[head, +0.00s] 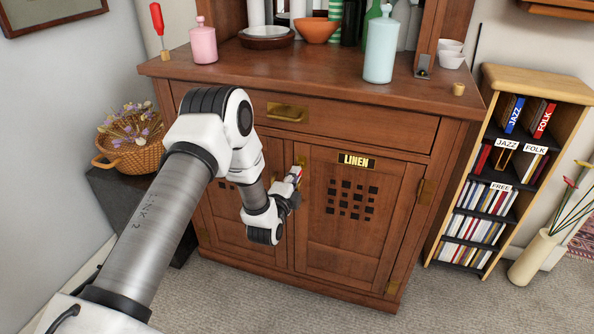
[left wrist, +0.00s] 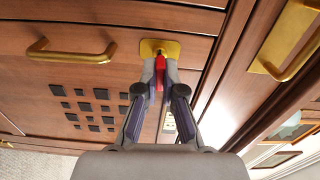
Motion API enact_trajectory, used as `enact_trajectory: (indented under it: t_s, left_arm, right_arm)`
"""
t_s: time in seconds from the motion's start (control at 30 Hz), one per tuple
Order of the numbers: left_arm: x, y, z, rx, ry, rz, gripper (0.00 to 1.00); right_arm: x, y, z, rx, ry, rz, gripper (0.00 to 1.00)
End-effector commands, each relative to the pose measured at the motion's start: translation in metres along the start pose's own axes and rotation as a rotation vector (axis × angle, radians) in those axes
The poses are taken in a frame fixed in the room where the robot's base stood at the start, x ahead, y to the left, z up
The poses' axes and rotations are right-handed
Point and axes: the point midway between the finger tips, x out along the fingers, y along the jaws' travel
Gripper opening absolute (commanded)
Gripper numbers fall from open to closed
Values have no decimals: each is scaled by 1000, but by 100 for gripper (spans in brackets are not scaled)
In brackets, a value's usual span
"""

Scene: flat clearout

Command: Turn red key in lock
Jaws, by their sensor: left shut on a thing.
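The red key (left wrist: 160,66) shows in the left wrist view, its shaft end against a square brass lock plate (left wrist: 172,47) on the wooden cabinet. My left gripper (left wrist: 160,78) is shut on the key, its two fingers on either side of it. How deep the key sits and how far it is turned are hidden by the fingers. In the head view my left gripper (head: 296,178) is at the meeting edge of the cabinet's two doors, left of the door (head: 360,225) labelled LINEN. My right gripper is not in view.
A brass handle (left wrist: 70,56) is left of the lock in the left wrist view. A drawer with a brass pull (head: 287,113) is above the doors. Bottles and bowls stand on the cabinet top (head: 330,75). A shelf of media (head: 490,200) stands at the right.

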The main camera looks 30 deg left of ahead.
Motion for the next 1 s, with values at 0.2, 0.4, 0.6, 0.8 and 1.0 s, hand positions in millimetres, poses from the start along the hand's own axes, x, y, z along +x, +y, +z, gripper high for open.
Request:
enact_trajectory:
  t_s: [0.2, 0.4, 0.6, 0.8, 1.0]
  left_arm:
    - [0, -4, 0, 73, 1, -1, 0]
    - [0, 0, 0, 73, 0, -1, 36]
    - [-1, 0, 0, 72, 0, 0, 36]
    - [-25, 1, 0, 70, 0, 3, 36]
    - [-77, 1, 0, 71, 0, 5, 36]
  right_arm:
    - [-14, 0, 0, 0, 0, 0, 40]
    - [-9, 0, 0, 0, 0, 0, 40]
    - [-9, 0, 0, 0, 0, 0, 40]
    - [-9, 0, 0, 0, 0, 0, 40]
    - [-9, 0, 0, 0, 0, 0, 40]
